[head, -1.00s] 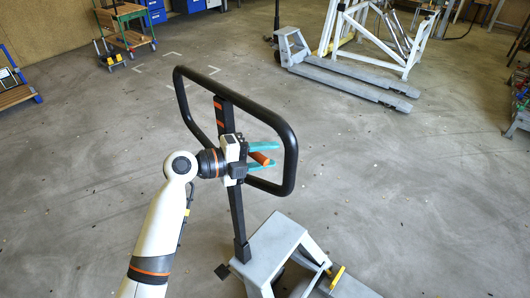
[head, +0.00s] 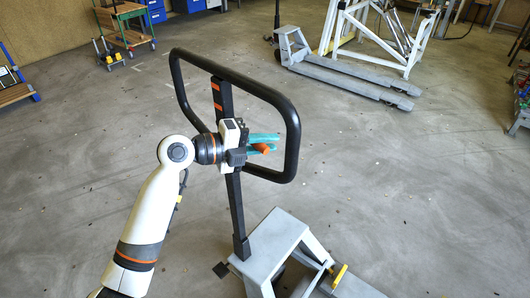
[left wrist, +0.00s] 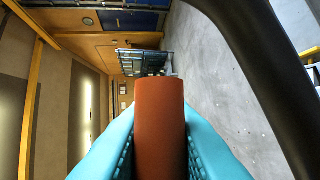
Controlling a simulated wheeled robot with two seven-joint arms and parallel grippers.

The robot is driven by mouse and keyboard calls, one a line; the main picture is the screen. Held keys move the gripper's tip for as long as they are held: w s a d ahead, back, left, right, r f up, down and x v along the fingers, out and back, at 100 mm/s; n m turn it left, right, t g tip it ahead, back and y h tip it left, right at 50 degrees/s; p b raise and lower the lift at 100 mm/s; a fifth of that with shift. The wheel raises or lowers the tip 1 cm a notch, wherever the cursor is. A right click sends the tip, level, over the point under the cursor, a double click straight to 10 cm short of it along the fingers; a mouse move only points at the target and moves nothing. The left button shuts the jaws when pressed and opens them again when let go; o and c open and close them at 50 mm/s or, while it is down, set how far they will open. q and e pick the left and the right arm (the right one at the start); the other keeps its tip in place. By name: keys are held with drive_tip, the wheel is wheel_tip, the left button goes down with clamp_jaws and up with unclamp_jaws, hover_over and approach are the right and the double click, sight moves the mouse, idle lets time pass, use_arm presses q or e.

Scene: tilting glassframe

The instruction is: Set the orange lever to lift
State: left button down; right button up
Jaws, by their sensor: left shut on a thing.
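The orange lever (head: 262,149) sits inside the black handle loop (head: 291,120) of a pallet truck, near its black upright bar. My left gripper (head: 265,145) reaches across the upright and its teal fingers are shut on the lever. In the left wrist view the orange lever (left wrist: 160,125) fills the middle, with a teal finger on each side. The lever's mount is hidden behind my gripper in the head view. My right gripper is in neither view.
The pallet truck's grey body (head: 272,237) stands below the handle. A second pallet truck (head: 345,78) and a white frame (head: 385,35) stand at the back right. A green cart (head: 122,25) is at the back left.

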use_arm(q)
drive_tip(key=f+b, duration=0.1)
drive_tip(key=b, duration=0.1)
drive_tip(key=f+m+y+b, duration=0.1)
drive_tip(key=b, duration=0.2)
drive_tip(key=f+m+b, duration=0.1)
drive_tip(key=b, duration=0.1)
drive_tip(key=shift+w+a+f+t+y+b, duration=0.2)
drive_tip(key=shift+w+a+t+y+b, duration=0.1)
drive_tip(key=shift+a, duration=0.1)
drive_tip(key=c, duration=1.3)
unclamp_jaws()
drive_tip(key=b+v, duration=0.2)
drive_tip(key=v, duration=1)
